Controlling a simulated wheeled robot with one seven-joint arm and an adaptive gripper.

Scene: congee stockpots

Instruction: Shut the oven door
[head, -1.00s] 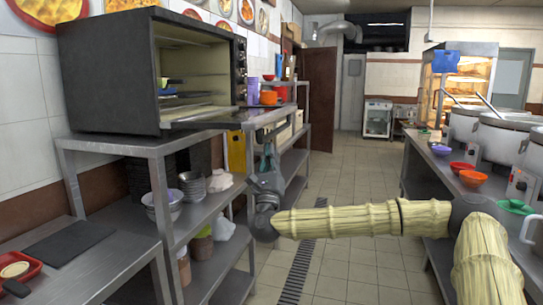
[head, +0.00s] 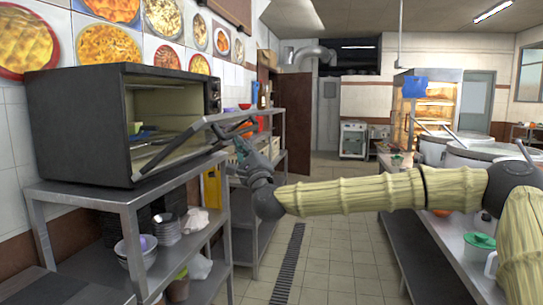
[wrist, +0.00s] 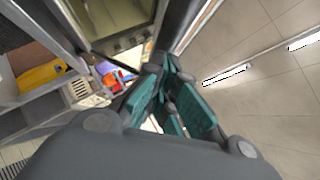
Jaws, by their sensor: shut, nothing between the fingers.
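The black oven (head: 75,125) stands on a metal shelf at the left in the head view. Its bottom-hinged door (head: 215,130) is partly raised, tilted between flat and upright. The oven's inside still shows through the gap. My gripper (head: 240,145) is at the door's outer side, close to its free edge, with its fingers shut and empty. I cannot tell whether the fingers touch the door. In the wrist view, the teal fingers (wrist: 178,105) are together beside a dark bar and panel. Part of the door is hidden behind the gripper.
The metal shelf (head: 95,195) under the oven holds bowls below. Another shelf unit (head: 262,205) stands behind my gripper. A counter (head: 425,245) with large pots runs along the right. The tiled aisle (head: 330,230) between is clear.

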